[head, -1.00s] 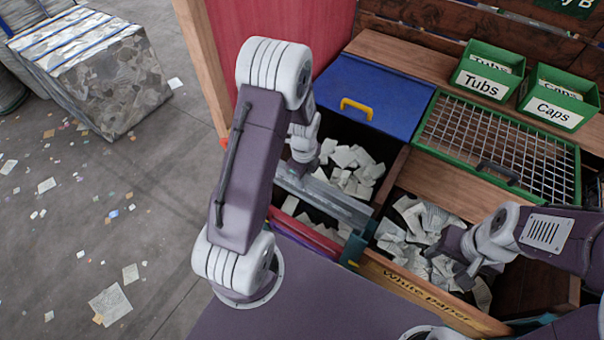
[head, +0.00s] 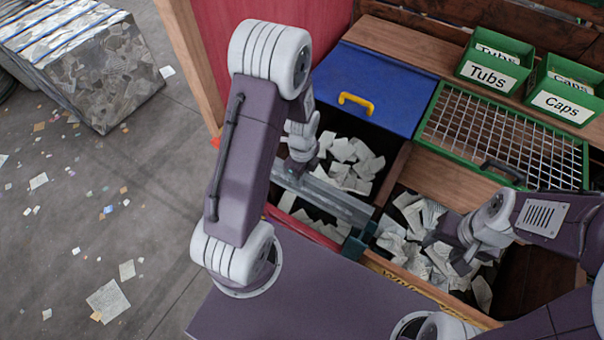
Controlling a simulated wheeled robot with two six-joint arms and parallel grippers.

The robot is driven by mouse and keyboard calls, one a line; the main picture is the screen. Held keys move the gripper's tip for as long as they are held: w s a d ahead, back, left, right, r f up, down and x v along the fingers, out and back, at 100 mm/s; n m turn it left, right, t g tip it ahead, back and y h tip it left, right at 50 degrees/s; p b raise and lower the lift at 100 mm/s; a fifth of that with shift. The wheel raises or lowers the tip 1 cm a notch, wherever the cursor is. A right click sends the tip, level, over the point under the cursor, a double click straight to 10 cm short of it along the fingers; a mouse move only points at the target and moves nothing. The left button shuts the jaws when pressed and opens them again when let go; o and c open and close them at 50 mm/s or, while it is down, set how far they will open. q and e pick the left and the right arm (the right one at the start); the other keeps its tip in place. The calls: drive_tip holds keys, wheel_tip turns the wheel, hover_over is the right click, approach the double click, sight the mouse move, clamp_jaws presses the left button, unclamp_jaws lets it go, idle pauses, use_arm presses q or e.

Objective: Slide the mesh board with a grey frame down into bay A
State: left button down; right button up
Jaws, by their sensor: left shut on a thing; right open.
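A long grey-framed board (head: 335,198) lies across the left open bay (head: 392,180), seen almost edge-on from above; its mesh does not show. My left gripper (head: 298,172) is shut on the board near its left end, and the arm above partly hides the grip. White paper scraps lie on both sides of the board. I cannot tell how deep its lower edge reaches, and no bay A label is readable. My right gripper (head: 447,246) is open and empty, low over the paper scraps in the right bay (head: 450,294), apart from the board.
A blue lid (head: 375,85) with a yellow handle and a green-framed mesh panel (head: 500,135) lie behind the bays. Green Tubs (head: 495,65) and Caps (head: 562,90) bins stand at the back right. A red panel (head: 270,40) rises at the back left.

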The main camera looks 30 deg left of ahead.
use_arm(q)
drive_tip(key=shift+s+d+r, duration=0.1)
drive_tip(key=shift+s+r, duration=0.1)
drive_tip(key=shift+s, duration=0.2)
drive_tip(key=shift+w, duration=0.55)
drive_tip(key=shift+w+a+f, duration=0.1)
drive_tip(key=shift+w+a, duration=0.1)
drive_tip(key=shift+w, duration=0.15)
drive_tip(key=shift+w+a, duration=0.2)
drive_tip(key=shift+a, duration=0.1)
drive_tip(key=shift+s, duration=0.15)
use_arm(e)
drive_tip(key=shift+s+r, duration=0.2)
drive_tip(key=shift+s+d, duration=0.1)
use_arm(q)
wheel_tip(320, 180, down, 32)
drive_tip(key=b, duration=2.4)
use_arm(e)
wheel_tip(320, 180, down, 25)
drive_tip(key=shift+r, duration=0.2)
use_arm(q)
drive_tip(key=shift+d+f, duration=0.1)
drive_tip(key=shift+f, duration=0.1)
